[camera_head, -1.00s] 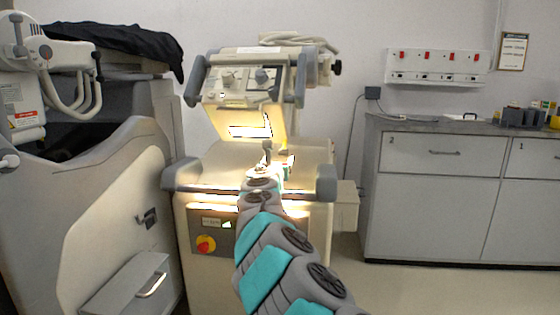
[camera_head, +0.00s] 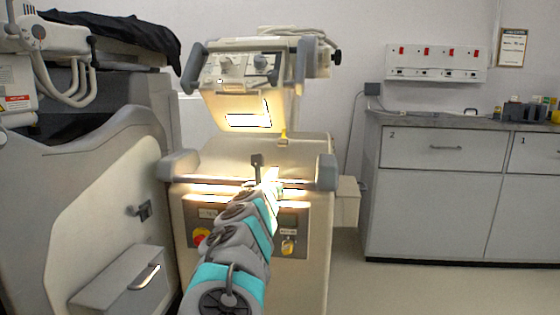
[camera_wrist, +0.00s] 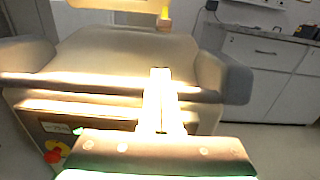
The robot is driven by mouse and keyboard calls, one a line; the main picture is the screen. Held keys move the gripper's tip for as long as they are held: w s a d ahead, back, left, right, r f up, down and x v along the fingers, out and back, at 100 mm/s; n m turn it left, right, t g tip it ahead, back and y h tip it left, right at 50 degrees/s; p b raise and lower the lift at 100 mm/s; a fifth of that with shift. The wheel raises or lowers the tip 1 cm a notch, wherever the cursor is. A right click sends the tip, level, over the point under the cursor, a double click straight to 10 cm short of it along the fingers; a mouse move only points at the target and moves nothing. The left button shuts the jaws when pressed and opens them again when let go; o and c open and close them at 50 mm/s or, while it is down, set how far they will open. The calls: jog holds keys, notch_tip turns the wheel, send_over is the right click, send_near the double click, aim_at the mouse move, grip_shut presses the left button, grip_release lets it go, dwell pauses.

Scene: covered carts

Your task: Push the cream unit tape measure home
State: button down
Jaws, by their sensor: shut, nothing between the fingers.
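The cream unit (camera_head: 312,235) stands in front of me with its tilted control head (camera_head: 235,88) above a flat top. The tape measure looks to be the small yellow tab (camera_head: 283,137) below the right part of the head. It also shows near the top of the wrist view (camera_wrist: 164,22), close under the head's lower edge. How far it sticks out I cannot tell. My gripper (camera_head: 257,160) is shut and empty over the front of the flat top, lower than the tab and apart from it. In the wrist view its fingers (camera_wrist: 160,73) point toward the unit, below the tab.
Grey bumpers (camera_head: 326,172) flank the unit's front, with a bright front rail between them. A large grey machine (camera_head: 95,205) stands close on the left. A grey cabinet (camera_head: 440,185) stands on the right, with open floor before it.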

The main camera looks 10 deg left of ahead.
aim_at(283, 142)
jog(key=w, duration=0.7)
jog(key=shift+d, duration=0.2)
jog(key=shift+w+r, duration=0.1)
jog(key=shift+w, duration=0.6)
jog(key=shift+w+d+r+p, duration=0.1)
jog(key=shift+w+r+p, duration=0.2)
jog(key=shift+w+r, duration=0.6)
jog(key=shift+w+d+r+p, duration=0.1)
jog(key=shift+w+r+p, duration=0.15)
jog(key=shift+w+r, duration=0.6)
jog(key=shift+w+f, duration=0.2)
jog(key=shift+f, duration=0.05)
